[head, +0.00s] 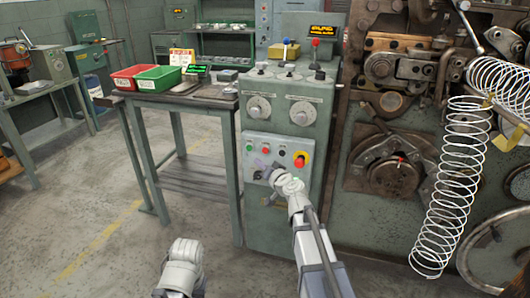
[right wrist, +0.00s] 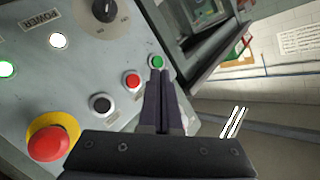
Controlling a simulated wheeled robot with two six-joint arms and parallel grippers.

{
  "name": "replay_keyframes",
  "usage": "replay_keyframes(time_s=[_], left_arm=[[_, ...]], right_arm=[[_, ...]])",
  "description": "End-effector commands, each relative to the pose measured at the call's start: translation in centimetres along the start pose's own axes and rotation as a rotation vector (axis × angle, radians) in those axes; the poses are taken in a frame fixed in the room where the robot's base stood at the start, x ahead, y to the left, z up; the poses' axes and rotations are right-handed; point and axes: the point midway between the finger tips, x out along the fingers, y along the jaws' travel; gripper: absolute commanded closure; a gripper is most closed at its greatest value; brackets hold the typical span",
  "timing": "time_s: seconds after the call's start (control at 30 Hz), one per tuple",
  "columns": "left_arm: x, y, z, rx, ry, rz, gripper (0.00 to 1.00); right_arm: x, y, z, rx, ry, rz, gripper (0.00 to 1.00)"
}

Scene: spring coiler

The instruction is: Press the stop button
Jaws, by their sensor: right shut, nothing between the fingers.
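A grey control panel (head: 280,140) carries a row of buttons: green, a small red one (head: 265,149), black, and a large red mushroom button on yellow (head: 300,160). In the right wrist view the small red button (right wrist: 131,82) lies left of my fingers, between the green (right wrist: 155,61) and black (right wrist: 101,105) buttons. The mushroom button (right wrist: 48,142) is at lower left. No stop label is readable. My right gripper (right wrist: 160,73) is shut and empty, its tips by the green button; contact cannot be told. In the head view it (head: 264,168) is before the panel's lower part. My left gripper is not visible.
A knob (right wrist: 103,10) and lit lamps (right wrist: 58,40) are on the panel. The coiling machine (head: 400,210) with white springs (head: 450,190) stands right. A table with red (head: 130,78) and green (head: 158,79) bins stands left. Floor in front is mostly clear.

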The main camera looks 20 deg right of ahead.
Motion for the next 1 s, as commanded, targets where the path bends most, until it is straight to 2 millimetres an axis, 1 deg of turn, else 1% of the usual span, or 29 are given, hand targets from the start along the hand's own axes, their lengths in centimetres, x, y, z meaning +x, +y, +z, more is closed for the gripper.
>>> replay_keyframes(time_s=[0.03,0.1,0.33,0.47,1.0], left_arm=[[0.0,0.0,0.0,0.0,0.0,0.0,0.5],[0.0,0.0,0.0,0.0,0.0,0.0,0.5],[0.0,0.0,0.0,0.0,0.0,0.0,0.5],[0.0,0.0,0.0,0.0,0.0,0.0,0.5],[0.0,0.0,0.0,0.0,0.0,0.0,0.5]], right_arm=[[0.8,0.5,-0.5,0.001,0.001,0.001,1.0],[1.5,1.0,-1.0,0.0,0.001,0.001,1.0],[3.2,2.2,-2.3,-0.001,0.0,0.001,1.0],[3.4,2.5,-2.5,0.0,0.0,0.0,1.0],[3.4,2.4,-2.5,0.0,0.0,0.0,1.0]])
